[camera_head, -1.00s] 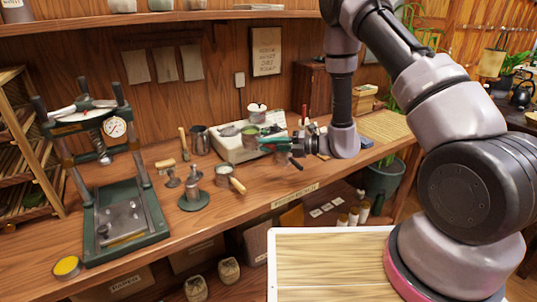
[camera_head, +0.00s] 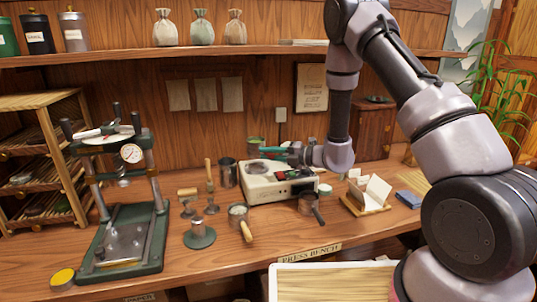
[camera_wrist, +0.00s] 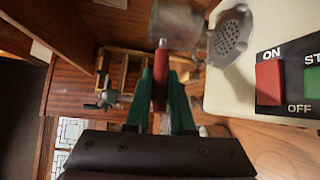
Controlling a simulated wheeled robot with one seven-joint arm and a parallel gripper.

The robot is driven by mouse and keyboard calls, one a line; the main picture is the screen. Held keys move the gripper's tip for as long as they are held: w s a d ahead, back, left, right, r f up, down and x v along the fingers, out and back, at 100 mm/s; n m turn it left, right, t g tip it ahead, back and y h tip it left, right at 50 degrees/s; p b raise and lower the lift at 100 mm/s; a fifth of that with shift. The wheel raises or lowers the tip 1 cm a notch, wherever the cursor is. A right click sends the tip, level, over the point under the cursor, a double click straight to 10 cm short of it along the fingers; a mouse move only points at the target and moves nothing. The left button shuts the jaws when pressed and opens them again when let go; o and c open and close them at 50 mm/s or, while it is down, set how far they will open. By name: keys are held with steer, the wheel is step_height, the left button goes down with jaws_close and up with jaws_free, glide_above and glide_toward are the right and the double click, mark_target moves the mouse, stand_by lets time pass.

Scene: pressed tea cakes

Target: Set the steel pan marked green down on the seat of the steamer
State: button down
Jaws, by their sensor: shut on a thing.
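The steamer (camera_head: 262,190) is a cream box on the bench with red and green buttons; its switch panel also shows in the wrist view (camera_wrist: 290,110). Its round grey seat (camera_head: 264,168) looks bare, and a perforated steel disc (camera_wrist: 232,32) shows beside the pan in the wrist view. My gripper (camera_head: 277,152), green-fingered, is shut on the red handle (camera_wrist: 161,75) of a steel pan (camera_wrist: 178,24).
Another pan with a wooden handle (camera_head: 238,212) and one with a dark handle (camera_head: 307,204) are in front of the steamer. A press (camera_head: 122,240) fills the left bench; a card holder (camera_head: 368,198) stands right.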

steer(key=shift+f, duration=2.1)
steer(key=shift+f, duration=0.85)
steer(key=c, duration=0.7)
jaws_free()
